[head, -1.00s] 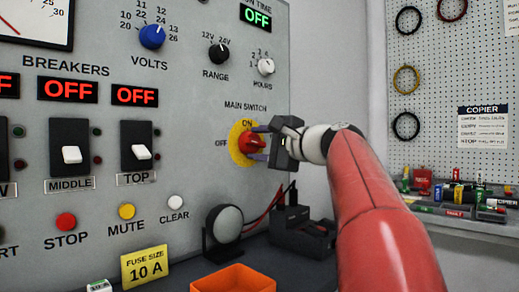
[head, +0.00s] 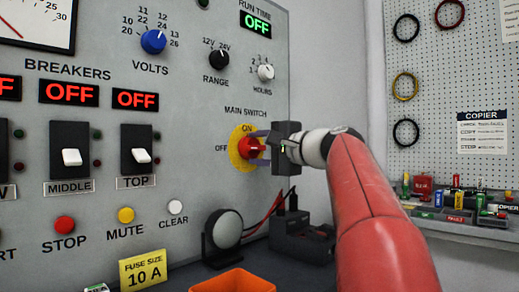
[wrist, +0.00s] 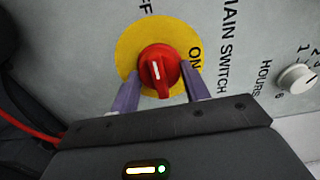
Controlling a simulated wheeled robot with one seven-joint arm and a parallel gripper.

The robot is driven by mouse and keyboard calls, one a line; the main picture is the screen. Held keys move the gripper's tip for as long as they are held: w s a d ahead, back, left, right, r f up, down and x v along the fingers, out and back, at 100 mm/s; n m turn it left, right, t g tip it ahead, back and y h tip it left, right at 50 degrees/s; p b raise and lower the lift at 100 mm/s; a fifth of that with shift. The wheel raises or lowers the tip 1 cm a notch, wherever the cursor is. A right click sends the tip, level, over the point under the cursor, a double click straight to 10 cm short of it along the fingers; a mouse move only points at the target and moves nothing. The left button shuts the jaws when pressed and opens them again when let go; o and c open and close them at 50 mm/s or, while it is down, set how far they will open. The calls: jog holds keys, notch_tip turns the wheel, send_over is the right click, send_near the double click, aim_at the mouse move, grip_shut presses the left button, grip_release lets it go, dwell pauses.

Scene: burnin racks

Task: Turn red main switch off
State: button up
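The red main switch (head: 250,148) is a rotary knob on a yellow disc (head: 236,160) on the grey panel. "ON" is printed above it and "OFF" to its left. In the wrist view the red knob (wrist: 157,68) shows a white mark pointing roughly towards the OFF lettering. My gripper (head: 262,148) is at the knob, coming from the right. In the wrist view its two purple fingers (wrist: 161,84) stand apart on either side of the knob's grip, with visible gaps. Firm contact is not visible.
Breaker switches, marked middle (head: 72,157) and top (head: 136,156), are to the left under red OFF displays. Below are a round grey device (head: 223,228), an orange bin (head: 232,281) and a black box (head: 302,243). The hours knob (head: 266,72) is above.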

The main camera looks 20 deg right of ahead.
jog(key=o, duration=0.4)
jog(key=shift+o, duration=0.2)
jog(key=v, duration=0.7)
jog(key=shift+s+d+b, duration=0.15)
jog(key=shift+s+b, duration=0.15)
jog(key=shift+s, duration=0.05)
